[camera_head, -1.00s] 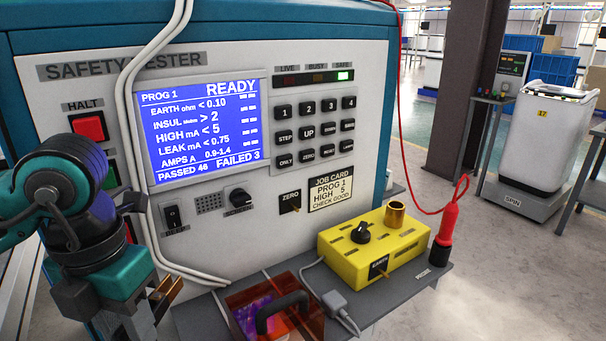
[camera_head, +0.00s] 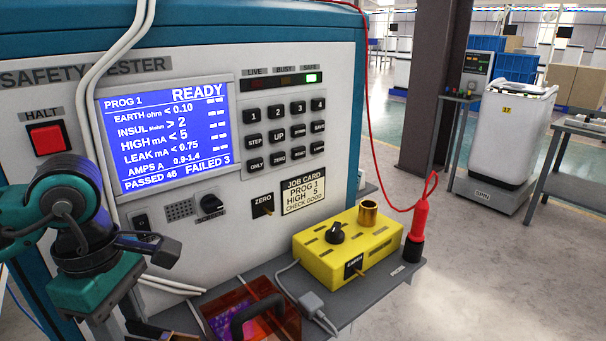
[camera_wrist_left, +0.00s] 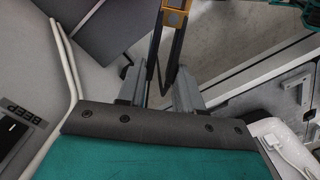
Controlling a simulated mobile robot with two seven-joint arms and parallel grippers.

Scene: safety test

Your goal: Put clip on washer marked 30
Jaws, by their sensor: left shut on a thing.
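My left gripper (camera_wrist_left: 160,88) is shut on a dark, two-legged clip (camera_wrist_left: 174,18) with an orange-yellow part, seen at the top of the left wrist view. In the head view my left wrist is at the lower left, in front of the safety tester (camera_head: 225,225), with the fingers low in the picture and the clip mostly hidden there. I see no washer marked 30. My right gripper is not in view.
A red cable hangs by the probe. A dark pillar (camera_head: 432,90) stands behind.

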